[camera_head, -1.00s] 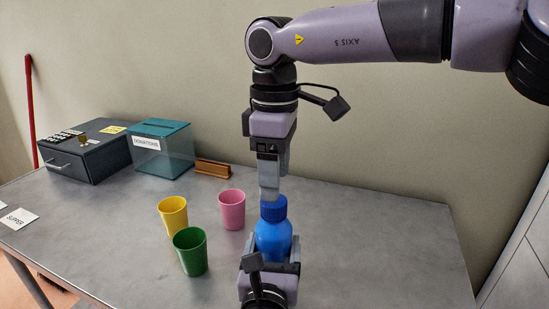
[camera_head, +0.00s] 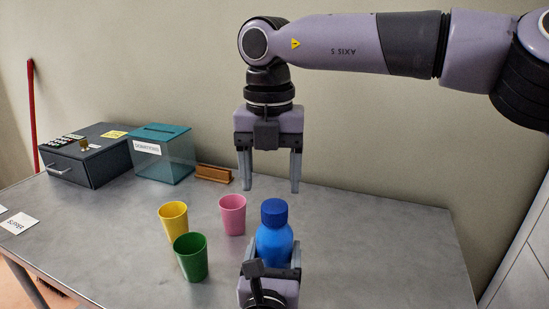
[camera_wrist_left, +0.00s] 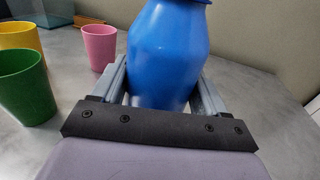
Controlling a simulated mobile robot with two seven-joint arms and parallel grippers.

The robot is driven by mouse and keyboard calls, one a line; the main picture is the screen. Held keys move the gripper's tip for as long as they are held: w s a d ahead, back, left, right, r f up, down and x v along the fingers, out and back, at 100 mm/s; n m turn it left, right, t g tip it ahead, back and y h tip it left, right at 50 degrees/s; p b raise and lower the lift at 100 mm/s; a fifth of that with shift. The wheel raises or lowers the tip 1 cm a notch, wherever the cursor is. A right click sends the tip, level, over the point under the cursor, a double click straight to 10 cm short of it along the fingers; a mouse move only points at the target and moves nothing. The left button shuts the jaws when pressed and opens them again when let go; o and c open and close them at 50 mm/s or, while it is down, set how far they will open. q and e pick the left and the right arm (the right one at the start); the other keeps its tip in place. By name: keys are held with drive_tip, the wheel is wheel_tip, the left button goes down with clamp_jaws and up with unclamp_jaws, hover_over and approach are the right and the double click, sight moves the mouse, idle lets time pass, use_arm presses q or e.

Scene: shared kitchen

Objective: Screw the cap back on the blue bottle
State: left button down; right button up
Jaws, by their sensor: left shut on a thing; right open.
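The blue bottle (camera_head: 274,244) stands upright on the grey table, with a darker blue cap (camera_head: 274,211) sitting on its neck. Whether the cap is tight I cannot tell. My left gripper (camera_head: 270,262) is shut on the bottle's body from the near side; the left wrist view also shows the bottle (camera_wrist_left: 166,55) between its two fingers. My right gripper (camera_head: 268,186) hangs above and slightly behind the cap, pointing down. Its fingers are spread wide, empty and clear of the cap. The cap is mostly cut off in the left wrist view.
Yellow (camera_head: 173,221), green (camera_head: 190,258) and pink (camera_head: 232,215) cups stand left of the bottle. A teal donation box (camera_head: 163,160), a dark cash box (camera_head: 84,160) and a brown wooden holder (camera_head: 213,173) are at the back left. The table's right side (camera_head: 390,250) is clear.

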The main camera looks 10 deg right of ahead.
drive_tip(key=n, duration=0.5)
drive_tip(key=shift+r, duration=0.1)
drive_tip(key=n, duration=0.5)
drive_tip(key=shift+a+r, duration=0.1)
drive_tip(key=shift+r, duration=0.05)
drive_tip(key=n, duration=0.4)
drive_tip(key=shift+r+n, duration=0.15)
drive_tip(key=shift+n, duration=0.25)
drive_tip(key=n, duration=0.4)
drive_tip(key=shift+w+r+n, duration=0.1)
drive_tip(key=shift+n, duration=0.2)
drive_tip(key=n, duration=0.4)
drive_tip(key=shift+r+n, duration=0.15)
drive_tip(key=shift+n, duration=0.25)
drive_tip(key=n, duration=0.4)
drive_tip(key=shift+w+d+r+n, duration=0.15)
drive_tip(key=shift+d+n, duration=0.1)
drive_tip(key=shift+n, duration=0.15)
drive_tip(key=n, duration=0.4)
drive_tip(key=shift+d+r, duration=0.1)
drive_tip(key=shift+r, duration=0.05)
drive_tip(key=n, duration=0.4)
drive_tip(key=shift+d+r+n, duration=0.15)
drive_tip(key=shift+n, duration=0.15)
